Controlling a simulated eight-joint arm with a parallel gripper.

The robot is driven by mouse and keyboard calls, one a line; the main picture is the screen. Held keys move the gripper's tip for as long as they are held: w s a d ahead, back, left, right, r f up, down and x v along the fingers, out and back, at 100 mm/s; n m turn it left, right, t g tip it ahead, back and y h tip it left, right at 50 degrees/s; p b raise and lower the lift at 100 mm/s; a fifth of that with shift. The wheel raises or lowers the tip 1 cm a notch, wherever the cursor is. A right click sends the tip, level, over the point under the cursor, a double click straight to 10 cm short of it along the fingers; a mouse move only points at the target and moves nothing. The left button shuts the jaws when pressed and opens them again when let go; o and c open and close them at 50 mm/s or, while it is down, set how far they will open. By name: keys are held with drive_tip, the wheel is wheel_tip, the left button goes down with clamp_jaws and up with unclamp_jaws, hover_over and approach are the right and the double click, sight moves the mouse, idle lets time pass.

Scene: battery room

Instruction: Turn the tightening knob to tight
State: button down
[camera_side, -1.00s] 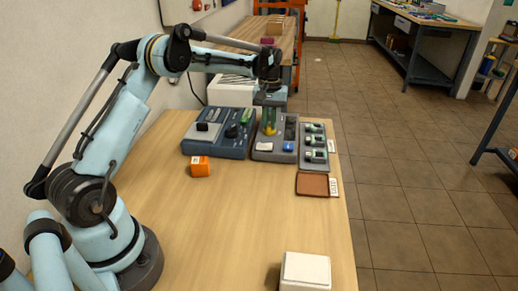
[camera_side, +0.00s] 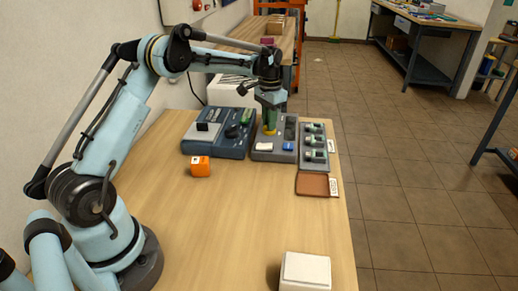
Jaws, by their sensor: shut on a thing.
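The tightening knob appears to be the small yellow part (camera_side: 269,132) low on the grey unit (camera_side: 268,154) at the far end of the table. My gripper (camera_side: 270,125) points straight down over that unit and is shut on the knob. The fingers hide most of the knob, so its mark and setting cannot be read. A white block and a blue block (camera_side: 288,146) sit on the front of the grey unit.
A blue-grey device (camera_side: 218,147) stands left of the unit, and a rack with several green-and-white items (camera_side: 314,155) stands right. An orange cube (camera_side: 200,166), brown tray (camera_side: 312,184) and white box (camera_side: 306,270) sit nearer. The table's middle is clear.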

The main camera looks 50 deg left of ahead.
drive_tip(key=m, duration=0.4)
drive_tip(key=shift+m, duration=2.3)
drive_tip(key=c, duration=1.1)
unclamp_jaws()
drive_tip(key=shift+c, duration=0.2)
drive_tip(key=shift+r, duration=0.1)
wheel_tip(320, 180, up, 12)
